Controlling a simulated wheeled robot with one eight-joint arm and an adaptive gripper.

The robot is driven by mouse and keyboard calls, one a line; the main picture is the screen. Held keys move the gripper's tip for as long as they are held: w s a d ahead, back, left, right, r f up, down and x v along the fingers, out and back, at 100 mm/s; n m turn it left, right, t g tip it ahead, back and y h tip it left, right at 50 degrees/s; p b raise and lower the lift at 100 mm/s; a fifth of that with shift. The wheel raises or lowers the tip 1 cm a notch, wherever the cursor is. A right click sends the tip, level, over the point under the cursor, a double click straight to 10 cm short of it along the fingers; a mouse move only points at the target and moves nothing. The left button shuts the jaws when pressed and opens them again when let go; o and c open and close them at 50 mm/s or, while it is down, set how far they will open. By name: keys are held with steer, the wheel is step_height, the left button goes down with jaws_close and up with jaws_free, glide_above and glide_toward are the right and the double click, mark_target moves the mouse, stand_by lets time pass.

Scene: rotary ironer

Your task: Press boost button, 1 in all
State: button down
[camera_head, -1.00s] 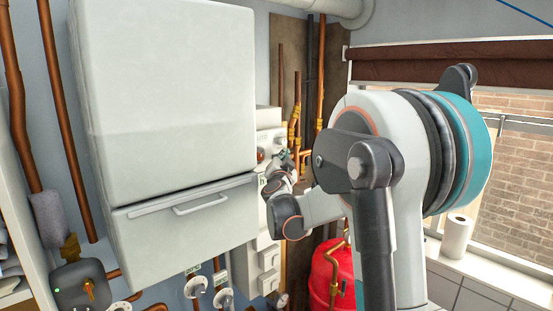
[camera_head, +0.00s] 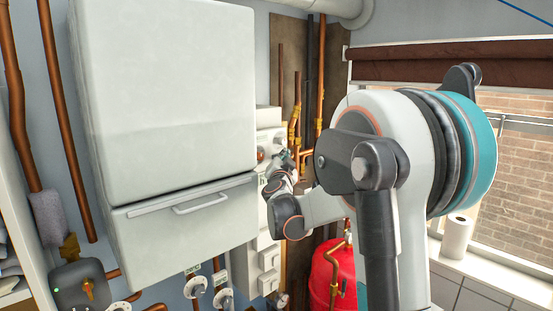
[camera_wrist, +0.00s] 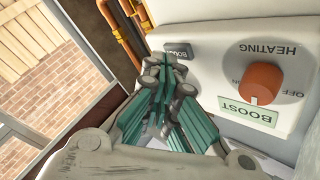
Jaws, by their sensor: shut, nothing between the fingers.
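The white control panel (camera_wrist: 215,30) fills the upper right of the wrist view. An orange knob (camera_wrist: 262,82) marked HEATING and OFF and a green-lettered BOOST label (camera_wrist: 247,111) lie to the right. In the head view my gripper (camera_head: 284,157) is small against the panel, and the button cannot be made out.
A large white boiler-like cabinet (camera_head: 175,100) hangs left of the panel. Copper pipes (camera_wrist: 122,35) run beside the panel. A red tank (camera_head: 327,272) stands below. A window (camera_head: 520,165) and a paper roll (camera_head: 457,236) on its sill are at the right.

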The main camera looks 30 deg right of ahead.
steer(key=shift+s, duration=0.45)
steer(key=s, duration=0.5)
steer(key=shift+d, duration=0.4)
steer(key=shift+b, duration=0.3)
stand_by(0.3)
